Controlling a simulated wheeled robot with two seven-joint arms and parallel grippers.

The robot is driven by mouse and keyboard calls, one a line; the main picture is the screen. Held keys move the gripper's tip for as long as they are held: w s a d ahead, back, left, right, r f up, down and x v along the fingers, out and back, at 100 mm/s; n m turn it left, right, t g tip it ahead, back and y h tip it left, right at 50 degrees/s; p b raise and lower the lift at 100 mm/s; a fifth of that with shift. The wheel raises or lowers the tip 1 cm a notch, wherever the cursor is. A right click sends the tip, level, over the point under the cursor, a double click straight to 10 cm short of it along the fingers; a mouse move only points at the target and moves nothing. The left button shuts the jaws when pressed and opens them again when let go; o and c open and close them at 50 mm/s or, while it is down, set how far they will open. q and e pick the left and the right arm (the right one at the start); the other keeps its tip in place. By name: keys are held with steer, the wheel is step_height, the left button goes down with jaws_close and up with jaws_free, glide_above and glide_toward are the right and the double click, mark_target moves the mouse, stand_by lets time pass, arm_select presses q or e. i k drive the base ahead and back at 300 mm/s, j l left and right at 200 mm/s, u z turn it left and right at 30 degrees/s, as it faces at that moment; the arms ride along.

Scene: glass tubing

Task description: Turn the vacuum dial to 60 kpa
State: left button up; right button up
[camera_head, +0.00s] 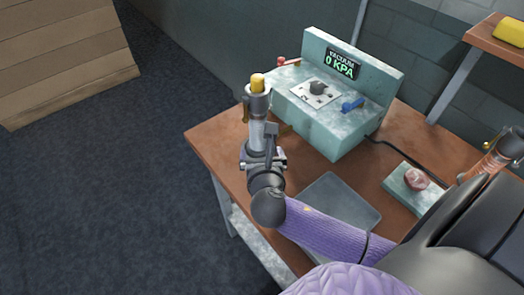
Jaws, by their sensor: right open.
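The vacuum dial (318,88) is a dark round knob on a pale plate on top of a mottled teal vacuum unit (330,133). The unit's display (342,66) reads "VACUUM 0 KPA" in green. My right gripper (262,132) is left of the unit's front corner, apart from the dial, and open. Its fingers overlap in the picture with an upright grey cylinder (258,102) topped in yellow, so I cannot tell whether they touch it. My left gripper is not in view.
A red handle (282,62) and a blue handle (352,104) flank the dial. A grey tray (342,195) lies on the brown table (215,150). A teal block (400,190) bears a reddish round piece. A copper-coloured cylinder (500,152) stands at right. A black cable runs behind.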

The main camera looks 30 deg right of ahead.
mark_target(317, 87)
steer(key=z, duration=1.6)
